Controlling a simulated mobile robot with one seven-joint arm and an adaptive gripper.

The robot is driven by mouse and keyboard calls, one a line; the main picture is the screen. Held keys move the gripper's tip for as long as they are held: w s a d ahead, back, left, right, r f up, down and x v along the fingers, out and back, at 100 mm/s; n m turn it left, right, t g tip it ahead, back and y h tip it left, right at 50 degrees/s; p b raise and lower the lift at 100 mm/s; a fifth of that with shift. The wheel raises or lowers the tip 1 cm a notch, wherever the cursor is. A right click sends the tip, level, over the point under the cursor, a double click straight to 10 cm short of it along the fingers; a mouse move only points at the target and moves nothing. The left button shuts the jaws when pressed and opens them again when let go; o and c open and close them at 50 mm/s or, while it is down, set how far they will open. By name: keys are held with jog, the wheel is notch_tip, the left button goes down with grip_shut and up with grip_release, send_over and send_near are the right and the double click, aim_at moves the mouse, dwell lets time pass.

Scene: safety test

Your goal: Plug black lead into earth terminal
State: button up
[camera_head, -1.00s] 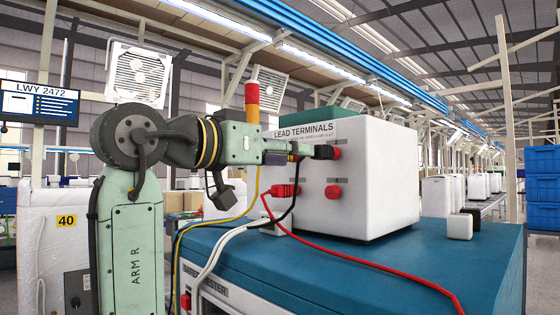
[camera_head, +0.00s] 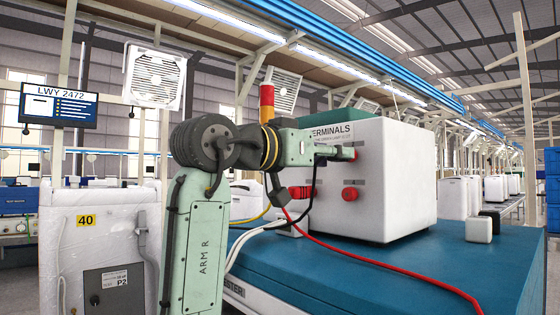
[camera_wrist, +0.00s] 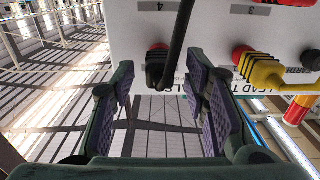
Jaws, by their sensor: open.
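The white terminal box (camera_head: 395,175) shows its terminal face to my gripper (camera_head: 345,152), which is at the upper right red terminal (camera_head: 352,155). Another red terminal (camera_head: 349,193) is below, and a red plug (camera_head: 300,192) is to its left. The black lead (camera_head: 313,185) hangs beside my gripper. In the wrist view the black lead (camera_wrist: 178,40) crosses in front of the red terminal marked 4 (camera_wrist: 157,50). The terminal labelled EARTH (camera_wrist: 311,59) is dark, at the right edge, beside a yellow plug (camera_wrist: 260,72).
The box stands on a blue-topped bench (camera_head: 400,260). A red lead (camera_head: 400,270) runs across the bench top. A small white block (camera_head: 478,229) and a black block (camera_head: 490,217) are at the right. A white cabinet marked 40 (camera_head: 95,240) stands at the left.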

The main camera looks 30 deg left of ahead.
jog(key=shift+x, duration=1.05)
dwell(0.4)
grip_shut()
dwell(0.4)
jog(key=shift+s, duration=0.1)
dwell(0.3)
jog(key=shift+v, duration=2.9)
